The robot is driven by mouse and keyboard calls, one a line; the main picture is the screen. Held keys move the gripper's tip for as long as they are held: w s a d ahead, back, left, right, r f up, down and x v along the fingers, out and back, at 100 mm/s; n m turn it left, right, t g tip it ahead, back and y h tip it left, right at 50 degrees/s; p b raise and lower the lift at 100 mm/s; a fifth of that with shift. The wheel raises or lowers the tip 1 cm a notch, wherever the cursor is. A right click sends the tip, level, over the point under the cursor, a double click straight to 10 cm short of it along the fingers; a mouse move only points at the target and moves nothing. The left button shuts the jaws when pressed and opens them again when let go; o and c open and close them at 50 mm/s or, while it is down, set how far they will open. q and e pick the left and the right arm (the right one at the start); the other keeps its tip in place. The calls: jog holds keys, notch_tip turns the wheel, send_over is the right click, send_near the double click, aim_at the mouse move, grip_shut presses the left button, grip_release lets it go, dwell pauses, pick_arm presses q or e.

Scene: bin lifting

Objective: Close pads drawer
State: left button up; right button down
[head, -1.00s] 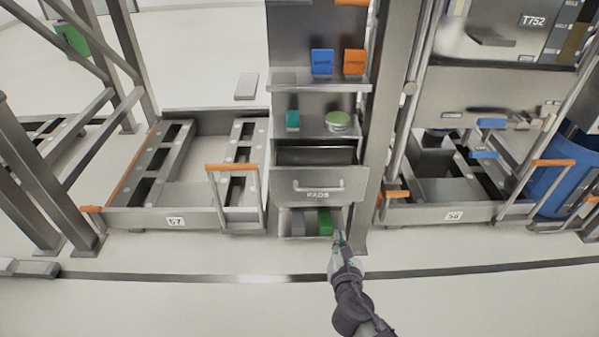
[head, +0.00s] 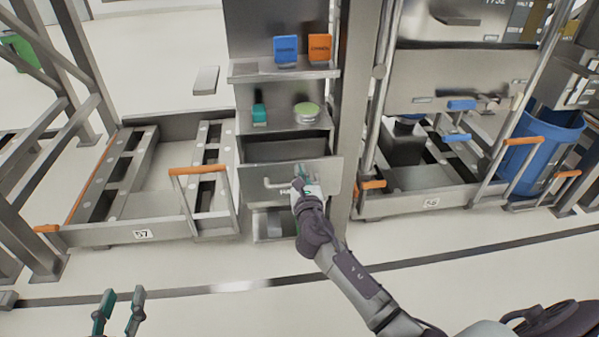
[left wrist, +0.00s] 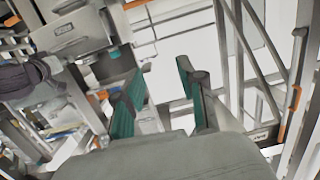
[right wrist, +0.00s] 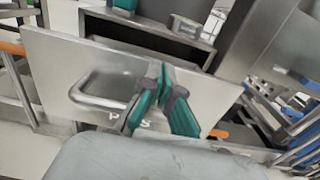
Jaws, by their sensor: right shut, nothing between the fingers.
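The pads drawer (head: 262,190) is a grey metal front with a bar handle (right wrist: 100,95) in the cabinet's middle. It stands pulled out, with a dark gap above its front. In the right wrist view its front panel (right wrist: 65,62) stands forward of the cabinet and its label is partly covered. My right gripper (head: 303,172) is shut and empty in front of the panel, just right of the handle; contact is unclear. Its fingers also show in the right wrist view (right wrist: 161,78). My left gripper (head: 120,300) is open and empty, low at the left, away from the cabinet.
Below is a lower compartment (head: 262,232), partly hidden by my right arm. Shelves above hold a blue box (head: 286,50), an orange box (head: 320,47), a teal item (head: 259,114) and a green-topped round tin (head: 306,112). The front floor is clear.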

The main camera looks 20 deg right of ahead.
pick_arm(q)
jog(key=shift+w+d+r+t, duration=0.15)
jog(key=shift+r+t, duration=0.25)
jog(key=shift+r, duration=0.2)
jog(key=shift+w+d+r+t, duration=0.1)
jog(key=shift+r+t, duration=0.3)
jog(key=shift+r, duration=0.15)
pick_arm(e)
jog(key=shift+x, duration=0.85)
